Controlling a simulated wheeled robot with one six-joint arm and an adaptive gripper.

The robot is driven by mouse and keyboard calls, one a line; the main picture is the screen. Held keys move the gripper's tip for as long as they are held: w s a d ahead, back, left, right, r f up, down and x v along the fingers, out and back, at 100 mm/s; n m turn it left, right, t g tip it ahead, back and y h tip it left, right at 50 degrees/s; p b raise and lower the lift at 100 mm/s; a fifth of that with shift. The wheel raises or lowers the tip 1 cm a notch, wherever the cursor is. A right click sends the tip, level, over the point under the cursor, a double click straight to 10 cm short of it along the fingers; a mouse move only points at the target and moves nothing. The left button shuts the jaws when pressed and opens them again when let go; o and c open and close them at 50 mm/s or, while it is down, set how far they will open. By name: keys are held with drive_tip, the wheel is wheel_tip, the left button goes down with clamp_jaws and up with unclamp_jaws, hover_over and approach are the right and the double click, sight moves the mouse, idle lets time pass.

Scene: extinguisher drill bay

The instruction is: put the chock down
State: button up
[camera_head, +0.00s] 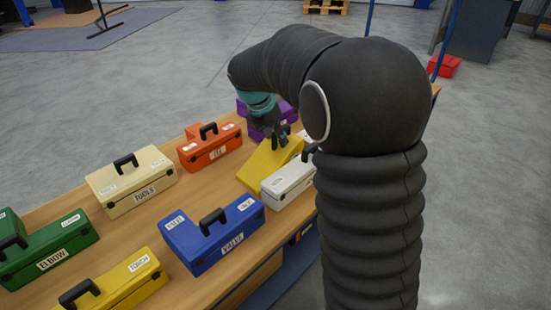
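The chock is a plain yellow wedge (262,168) in the head view, among the toolboxes toward the right part of the wooden table (62,205). My gripper (281,141) points down at the upper part of the wedge, and its dark fingers appear shut on it. The fingertips are small and partly lost against the chock. I cannot tell whether the chock's underside touches the table.
A white toolbox (288,181) stands close to the chock's right. An orange toolbox (211,150) is to its left, a purple one (286,113) behind, a blue one (211,240) in front. Cream (130,183), green (52,250) and yellow (122,285) toolboxes stand farther left.

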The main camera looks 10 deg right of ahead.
clamp_jaws()
drive_tip(key=shift+r, duration=0.1)
